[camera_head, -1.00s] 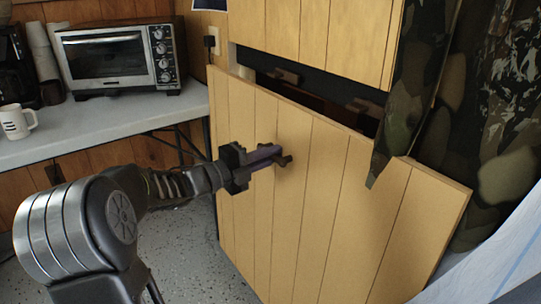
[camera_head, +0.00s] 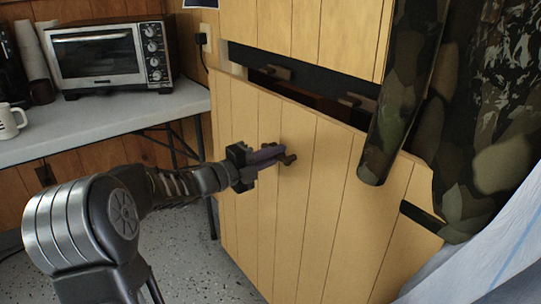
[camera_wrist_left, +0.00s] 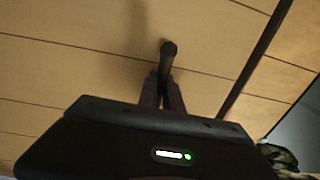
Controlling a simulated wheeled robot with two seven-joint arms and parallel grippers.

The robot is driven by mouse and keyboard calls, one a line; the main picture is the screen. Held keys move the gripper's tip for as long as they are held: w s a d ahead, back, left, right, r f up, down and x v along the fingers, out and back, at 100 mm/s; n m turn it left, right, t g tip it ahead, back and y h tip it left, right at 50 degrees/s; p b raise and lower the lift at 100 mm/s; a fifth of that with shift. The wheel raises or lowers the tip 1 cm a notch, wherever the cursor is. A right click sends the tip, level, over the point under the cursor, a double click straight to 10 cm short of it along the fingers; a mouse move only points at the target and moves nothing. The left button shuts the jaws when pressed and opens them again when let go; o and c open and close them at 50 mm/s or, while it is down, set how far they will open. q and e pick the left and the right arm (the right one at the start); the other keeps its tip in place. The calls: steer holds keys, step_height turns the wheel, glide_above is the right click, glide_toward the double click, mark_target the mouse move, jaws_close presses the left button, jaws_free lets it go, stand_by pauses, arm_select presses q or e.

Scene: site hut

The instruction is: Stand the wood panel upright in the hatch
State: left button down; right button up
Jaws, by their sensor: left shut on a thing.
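The wood panel (camera_head: 322,190) is a large pale board with vertical grooves, standing nearly upright, its top edge leaning a little out from the dark hatch opening (camera_head: 300,80) in the wood wall. My left gripper (camera_head: 280,158) is shut on the small dark handle (camera_head: 289,159) on the panel's face. The left wrist view shows the fingers (camera_wrist_left: 165,88) closed around that handle (camera_wrist_left: 168,50), with the panel (camera_wrist_left: 90,55) filling most of the picture. My right gripper is not in view.
Two wooden turn-catches (camera_head: 277,72) show in the opening. A counter (camera_head: 110,122) with a toaster oven (camera_head: 112,55) and a mug (camera_head: 10,122) stands at the left. Speckled floor lies below.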

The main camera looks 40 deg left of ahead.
mark_target(290, 149)
arm_select(q)
steer(key=shift+w+d+r, duration=0.15)
steer(key=shift+w, duration=0.2)
stand_by(0.3)
steer(key=shift+x, duration=0.8)
steer(key=shift+w+b, duration=0.15)
steer(key=shift+b, duration=0.15)
steer(key=shift+x, duration=0.8)
steer(key=shift+w+d, duration=0.1)
steer(key=shift+d, duration=0.05)
steer(key=shift+w+d, duration=0.15)
steer(key=shift+w, duration=0.55)
steer(key=shift+w+d+b, duration=0.1)
steer(key=shift+b, duration=0.2)
